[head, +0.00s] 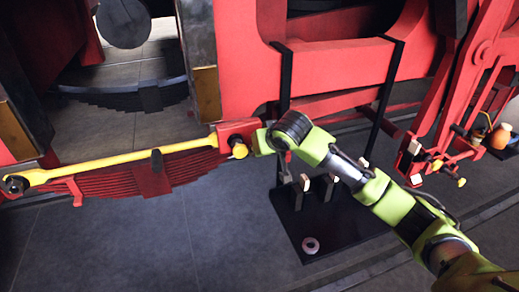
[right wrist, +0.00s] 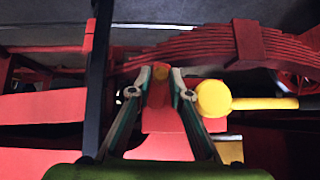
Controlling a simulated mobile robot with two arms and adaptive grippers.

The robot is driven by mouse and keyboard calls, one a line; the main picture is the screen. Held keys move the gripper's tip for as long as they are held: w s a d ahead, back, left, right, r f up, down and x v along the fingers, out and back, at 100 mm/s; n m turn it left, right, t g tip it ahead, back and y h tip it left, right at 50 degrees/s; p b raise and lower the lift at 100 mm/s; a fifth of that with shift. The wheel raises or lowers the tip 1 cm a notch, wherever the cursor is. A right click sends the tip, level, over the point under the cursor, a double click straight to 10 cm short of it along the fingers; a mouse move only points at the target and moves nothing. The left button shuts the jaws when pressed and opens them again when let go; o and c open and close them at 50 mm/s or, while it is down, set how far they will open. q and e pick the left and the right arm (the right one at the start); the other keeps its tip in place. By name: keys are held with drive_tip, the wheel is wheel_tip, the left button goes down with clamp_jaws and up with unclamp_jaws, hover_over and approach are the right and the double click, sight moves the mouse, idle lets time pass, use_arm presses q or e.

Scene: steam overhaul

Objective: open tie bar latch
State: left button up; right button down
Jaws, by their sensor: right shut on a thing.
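The yellow tie bar (head: 120,162) runs along the red leaf spring (head: 130,178) in the head view, from a dark pivot at the far left to a red end block (head: 232,130). A yellow knob (head: 240,151) sits at that block, and it also shows in the right wrist view (right wrist: 213,98). My right gripper (head: 259,141) is at the block's right side. In the right wrist view its fingers (right wrist: 160,84) are shut on a small red latch piece (right wrist: 158,94), just left of the knob. The gripper hides much of the latch in the head view. My left gripper is not in view.
Red frame beams (head: 320,75) stand close behind the gripper. Red linkage rods (head: 460,85) are at the right. The floor at the lower left is clear.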

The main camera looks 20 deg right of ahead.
idle(0.6)
drive_tip(key=c, duration=2)
unclamp_jaws()
drive_tip(key=shift+c, duration=0.2)
drive_tip(key=v, duration=0.8)
drive_tip(key=shift+r, duration=0.1)
